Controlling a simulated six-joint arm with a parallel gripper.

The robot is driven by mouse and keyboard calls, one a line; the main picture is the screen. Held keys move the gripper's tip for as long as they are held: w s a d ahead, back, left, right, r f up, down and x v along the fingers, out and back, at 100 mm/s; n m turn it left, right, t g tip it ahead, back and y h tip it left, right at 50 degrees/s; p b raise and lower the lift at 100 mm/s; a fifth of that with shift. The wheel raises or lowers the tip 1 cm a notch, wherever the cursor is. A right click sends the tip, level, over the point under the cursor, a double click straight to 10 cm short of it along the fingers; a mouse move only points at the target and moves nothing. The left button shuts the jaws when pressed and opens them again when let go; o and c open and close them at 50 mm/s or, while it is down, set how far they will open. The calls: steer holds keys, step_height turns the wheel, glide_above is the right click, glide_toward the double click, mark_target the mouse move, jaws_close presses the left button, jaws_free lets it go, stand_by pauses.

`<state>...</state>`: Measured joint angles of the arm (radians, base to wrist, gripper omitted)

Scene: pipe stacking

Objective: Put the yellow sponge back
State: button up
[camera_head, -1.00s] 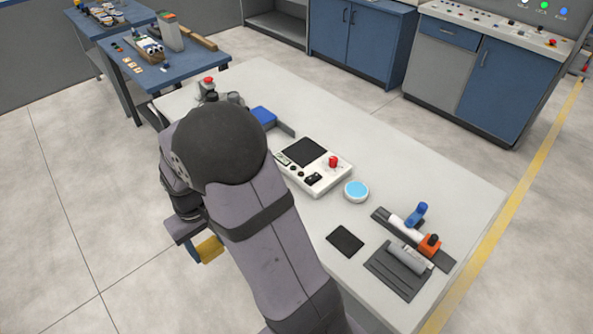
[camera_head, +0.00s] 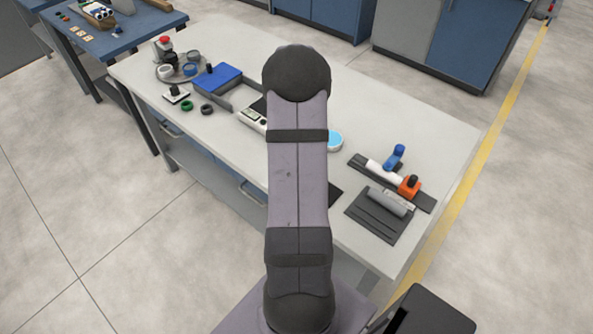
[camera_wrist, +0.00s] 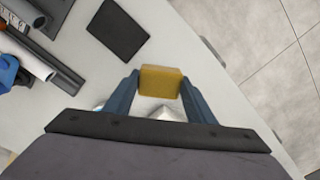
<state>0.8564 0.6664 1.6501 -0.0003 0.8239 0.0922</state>
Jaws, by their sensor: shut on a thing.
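The yellow sponge (camera_wrist: 160,81) is a small block between the fingertips of my gripper (camera_wrist: 159,88) in the wrist view. The gripper is shut on it, with one blue-grey finger on each side. The table top shows beneath the sponge; how high the sponge is held I cannot tell. In the head view my own arm hides the gripper and the sponge. A flat black pad (camera_wrist: 118,30) lies on the table, up and to the left of the sponge in the wrist view.
The white table (camera_head: 440,140) holds a blue-lidded box (camera_head: 217,78), a grey tray of cups (camera_head: 185,72), and a light-blue round dish (camera_head: 335,141). A pipe fixture with an orange clamp (camera_head: 410,186) and a grey stand (camera_head: 378,214) stand at the right.

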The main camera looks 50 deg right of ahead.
steer(key=r+m, duration=0.1)
steer(key=m, duration=0.1)
steer(key=w+d+r+m, duration=0.1)
steer(key=r+m, duration=0.1)
steer(key=d+r+m, duration=0.1)
steer(key=m, duration=0.2)
steer(key=shift+w+d+r, duration=0.1)
steer(key=shift+w+r, duration=0.2)
steer(key=shift+r, duration=0.05)
steer(key=shift+f+p, duration=1.5)
steer(key=shift+f, duration=3.5)
steer(key=shift+f, duration=0.1)
steer(key=shift+f, duration=0.1)
steer(key=o, duration=0.9)
steer(key=shift+o, duration=0.2)
